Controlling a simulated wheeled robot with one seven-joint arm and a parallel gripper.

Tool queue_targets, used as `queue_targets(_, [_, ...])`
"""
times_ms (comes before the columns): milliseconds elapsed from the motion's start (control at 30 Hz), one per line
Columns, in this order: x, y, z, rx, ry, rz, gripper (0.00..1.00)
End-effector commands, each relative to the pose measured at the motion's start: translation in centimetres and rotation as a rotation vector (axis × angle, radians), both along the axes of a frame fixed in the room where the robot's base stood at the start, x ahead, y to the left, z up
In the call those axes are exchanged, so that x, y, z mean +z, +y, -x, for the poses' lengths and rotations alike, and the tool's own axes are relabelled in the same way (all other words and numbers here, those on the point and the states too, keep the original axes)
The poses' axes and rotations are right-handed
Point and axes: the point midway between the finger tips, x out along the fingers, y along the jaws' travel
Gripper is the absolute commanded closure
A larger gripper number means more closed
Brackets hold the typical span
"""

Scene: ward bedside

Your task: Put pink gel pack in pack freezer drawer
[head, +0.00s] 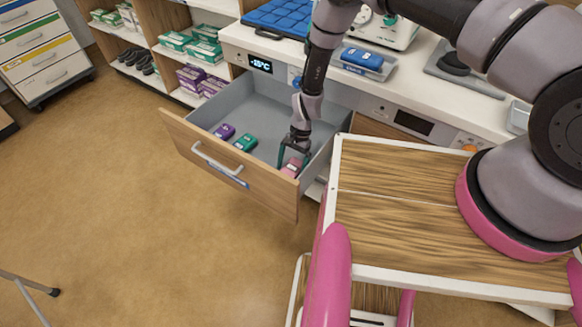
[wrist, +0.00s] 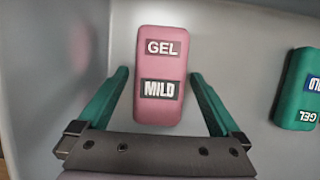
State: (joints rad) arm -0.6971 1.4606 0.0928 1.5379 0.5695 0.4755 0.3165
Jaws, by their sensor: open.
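The pink gel pack (wrist: 161,68), labelled "GEL" and "MILD", lies flat on the floor of the open freezer drawer (head: 205,155). In the head view the pink pack (head: 291,167) is at the drawer's right front corner, partly covered by my gripper (head: 291,158). In the wrist view my gripper (wrist: 160,92) is open, with one green finger on each side of the pack and a gap on both sides. The drawer is pulled out under a panel reading -15°C.
A green pack (head: 245,143) and a purple pack (head: 224,131) lie in the drawer to the left. A blue pack (head: 362,58) sits on a tray on the counter. The drawer's front and right wall are close to my gripper.

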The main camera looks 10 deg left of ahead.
Motion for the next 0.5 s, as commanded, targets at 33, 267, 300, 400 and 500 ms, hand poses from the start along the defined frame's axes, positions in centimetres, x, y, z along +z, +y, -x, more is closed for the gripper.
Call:
queue_targets(33, [0.2,0.0,0.0,0.0,0.0,-0.001,0.0])
queue_targets(267, [3.4,-0.4,-1.3,-0.002,-0.003,-0.001,0.0])
queue_targets(300, [4.2,-0.6,-1.6,-0.002,-0.003,-0.001,0.0])
queue_targets(400, [6.3,-0.9,-2.4,-0.001,-0.004,-0.001,0.0])
queue_targets(500, [8.2,-1.2,-3.1,-0.001,-0.003,-0.001,0.0])
